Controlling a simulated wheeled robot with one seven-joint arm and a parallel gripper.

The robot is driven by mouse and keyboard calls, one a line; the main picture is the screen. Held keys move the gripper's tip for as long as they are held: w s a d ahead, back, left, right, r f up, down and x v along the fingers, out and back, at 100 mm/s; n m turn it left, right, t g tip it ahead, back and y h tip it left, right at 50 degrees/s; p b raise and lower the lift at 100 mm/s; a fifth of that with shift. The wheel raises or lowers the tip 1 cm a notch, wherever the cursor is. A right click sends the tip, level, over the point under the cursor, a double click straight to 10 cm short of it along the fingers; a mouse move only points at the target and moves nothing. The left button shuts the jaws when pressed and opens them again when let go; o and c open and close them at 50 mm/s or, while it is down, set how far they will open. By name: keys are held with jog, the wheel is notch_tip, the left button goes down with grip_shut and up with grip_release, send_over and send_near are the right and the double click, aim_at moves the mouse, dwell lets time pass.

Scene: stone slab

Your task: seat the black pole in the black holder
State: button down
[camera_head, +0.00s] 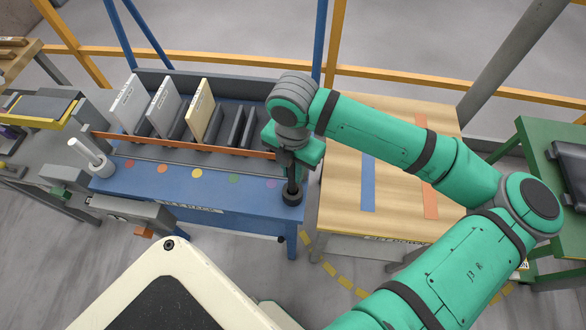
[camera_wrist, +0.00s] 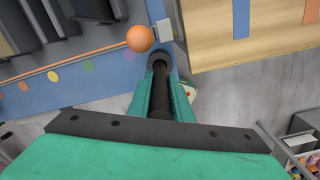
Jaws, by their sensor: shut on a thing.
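The black pole (camera_head: 292,180) stands about upright below my gripper (camera_head: 291,163). It also shows in the wrist view (camera_wrist: 160,92), between the two green fingers (camera_wrist: 162,100), which are shut on it. The round black holder (camera_head: 292,198) sits at the front right corner of the blue table; it shows at the pole's far end in the wrist view (camera_wrist: 160,60). The pole's lower end meets the holder's opening and is hidden there. I cannot tell how deep it sits.
The blue table (camera_head: 215,192) carries coloured dots and a rack of upright panels (camera_head: 203,108) behind an orange rail (camera_head: 180,145). A wooden table (camera_head: 390,160) is to the right. A round orange thing (camera_wrist: 139,38) is near the holder.

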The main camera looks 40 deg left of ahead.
aim_at(293, 182)
jog(key=shift+f, duration=3.05)
jog(key=c, duration=1.5)
grip_release()
jog(key=shift+c, duration=0.2)
notch_tip(293, 182, up, 11)
jog(key=shift+f, duration=0.1)
